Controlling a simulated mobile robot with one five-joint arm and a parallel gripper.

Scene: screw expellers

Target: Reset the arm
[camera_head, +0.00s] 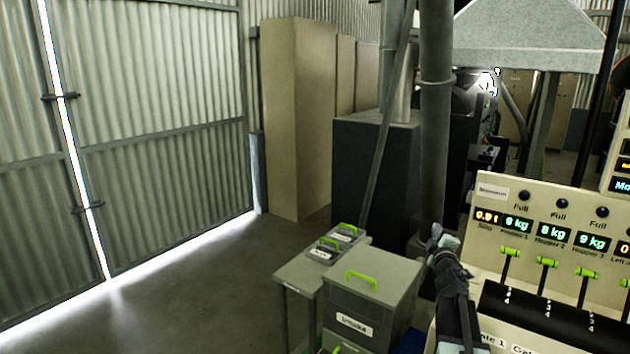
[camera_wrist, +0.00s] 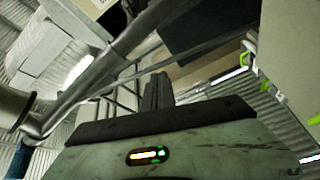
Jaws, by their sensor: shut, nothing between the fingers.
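My gripper (camera_head: 437,238) is at the top end of my dark arm in the head view, raised in front of the lower part of a grey pipe and just left of the control panel. In the wrist view its dark fingers (camera_wrist: 157,90) stand together beyond the pale green gripper body, with nothing between them. Whether the gripper touches the panel cannot be told from here.
A cream control panel (camera_head: 537,205) with green-handled levers is close on the right. A grey box (camera_head: 372,296) with a green handle and a small table (camera_head: 303,268) stand left of my arm. Open floor (camera_head: 190,300) lies further left, before the corrugated doors (camera_head: 160,100).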

